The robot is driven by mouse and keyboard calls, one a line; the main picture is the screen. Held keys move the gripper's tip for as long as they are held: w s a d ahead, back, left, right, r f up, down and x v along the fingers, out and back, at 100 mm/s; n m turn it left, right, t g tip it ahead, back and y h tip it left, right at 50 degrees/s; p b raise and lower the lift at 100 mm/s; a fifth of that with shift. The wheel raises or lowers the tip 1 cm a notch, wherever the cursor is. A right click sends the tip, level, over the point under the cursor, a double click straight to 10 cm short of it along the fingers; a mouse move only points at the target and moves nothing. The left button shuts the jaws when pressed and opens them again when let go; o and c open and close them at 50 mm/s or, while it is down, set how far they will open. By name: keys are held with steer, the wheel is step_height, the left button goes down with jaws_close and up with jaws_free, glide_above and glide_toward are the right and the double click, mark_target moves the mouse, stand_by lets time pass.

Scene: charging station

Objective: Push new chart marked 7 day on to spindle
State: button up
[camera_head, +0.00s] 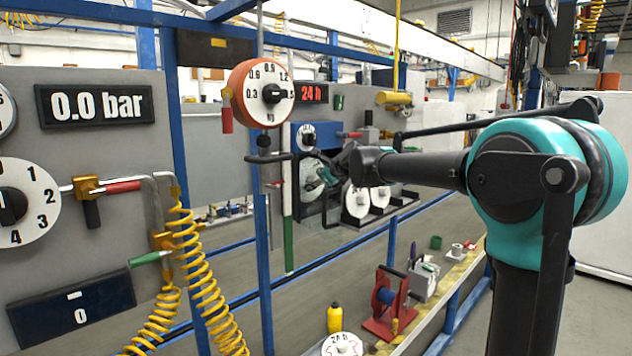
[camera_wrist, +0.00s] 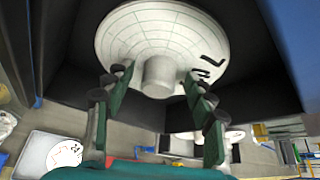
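A white chart with a printed grid (camera_wrist: 125,40) is in front of my gripper inside a dark housing. Black marking at its right edge looks like an upside-down 7, partly covered by a finger. A grey cylindrical hub (camera_wrist: 158,76) stands out at the chart's middle. My gripper (camera_wrist: 155,82) is open, with its green, black-padded fingers on either side of the hub and gaps showing. In the head view, my gripper (camera_head: 322,174) reaches into the black recorder housing (camera_head: 307,212). The spindle's tip and how far the chart sits on it cannot be told.
White discs (camera_head: 357,201) stand in a black holder right of the housing. A disc marked 24 h (camera_head: 342,345) lies at the bottom. A red stand (camera_head: 390,305) and yellow bottle (camera_head: 334,318) are on the bench. Blue posts (camera_head: 262,230) and an orange dial (camera_head: 262,92) stand left.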

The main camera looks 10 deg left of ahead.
steer(key=v, duration=1.2)
steer(key=shift+f, duration=0.1)
